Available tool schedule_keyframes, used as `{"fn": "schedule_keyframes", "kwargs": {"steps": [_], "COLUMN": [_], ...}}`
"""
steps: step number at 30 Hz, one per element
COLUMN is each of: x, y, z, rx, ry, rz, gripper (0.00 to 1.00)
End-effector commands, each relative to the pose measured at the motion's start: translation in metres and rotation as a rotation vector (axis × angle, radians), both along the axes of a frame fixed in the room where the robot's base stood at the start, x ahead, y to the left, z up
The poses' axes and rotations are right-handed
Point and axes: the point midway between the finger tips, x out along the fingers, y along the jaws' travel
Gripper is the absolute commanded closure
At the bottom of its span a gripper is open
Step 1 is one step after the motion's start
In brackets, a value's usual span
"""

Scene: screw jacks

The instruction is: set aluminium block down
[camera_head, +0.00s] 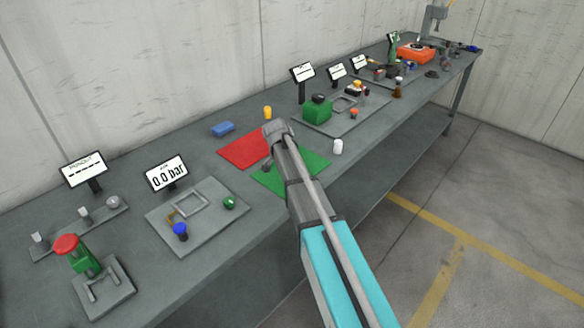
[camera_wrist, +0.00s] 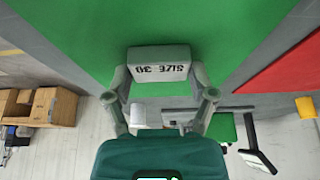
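The aluminium block (camera_wrist: 158,64) is a light grey block with "SIZE 30" on its face, upside down in the wrist view. My gripper (camera_wrist: 160,74) has a finger at each side of it and is shut on it. The green mat (camera_wrist: 90,30) lies behind the block, and the red mat (camera_wrist: 288,66) is to the right. In the head view, my arm's end is over the border of the red mat (camera_head: 243,151) and the green mat (camera_head: 314,163). The block cannot be made out there. Whether it touches the mat is not clear.
A white cylinder (camera_head: 337,146) stands just right of the green mat. A yellow cylinder (camera_head: 267,112) and a blue block (camera_head: 223,129) stand behind the red mat. A plate with a green box (camera_head: 317,110) is behind right; another plate (camera_head: 214,234) is front left.

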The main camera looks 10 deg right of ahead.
Motion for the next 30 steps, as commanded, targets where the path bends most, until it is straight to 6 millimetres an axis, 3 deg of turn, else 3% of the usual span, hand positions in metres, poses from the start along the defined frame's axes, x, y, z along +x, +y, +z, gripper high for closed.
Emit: {"fn": "schedule_keyframes", "kwargs": {"steps": [1,7,20,30], "x": [0.000,0.000,0.000,0.000], "y": [0.000,0.000,0.000,0.000], "z": [0.000,0.000,0.005,0.030], "rx": [0.000,0.000,0.000,0.000], "ry": [0.000,0.000,0.000,0.000], "rz": [0.000,0.000,0.000,0.000], "gripper": [0.52,0.86,0.87,0.87]}}
